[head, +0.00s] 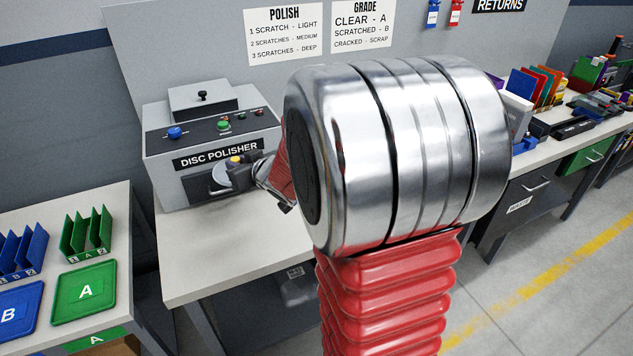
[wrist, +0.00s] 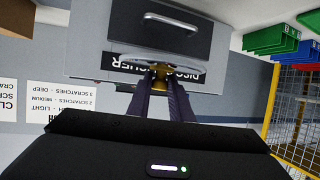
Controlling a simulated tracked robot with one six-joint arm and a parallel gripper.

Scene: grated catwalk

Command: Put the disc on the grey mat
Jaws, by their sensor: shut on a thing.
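The disc (head: 221,177) is a shiny silver round piece in front of the disc polisher (head: 170,183). My gripper (head: 238,163) is shut on the disc, with a small yellow part showing at the fingertips. In the wrist view, which looks upside down, the disc (wrist: 128,60) is seen nearly edge-on beyond my fingertips (wrist: 160,78), in front of the polisher. Whether the disc touches the polisher I cannot tell. No grey mat can be made out in either view; my arm hides part of the bench.
The polisher stands on a pale bench (head: 205,250), clear in front of it. At left, another table holds a blue tray B (head: 18,312), a green tray A (head: 85,292) and racks (head: 87,233). A cluttered bench (head: 540,155) stands at right.

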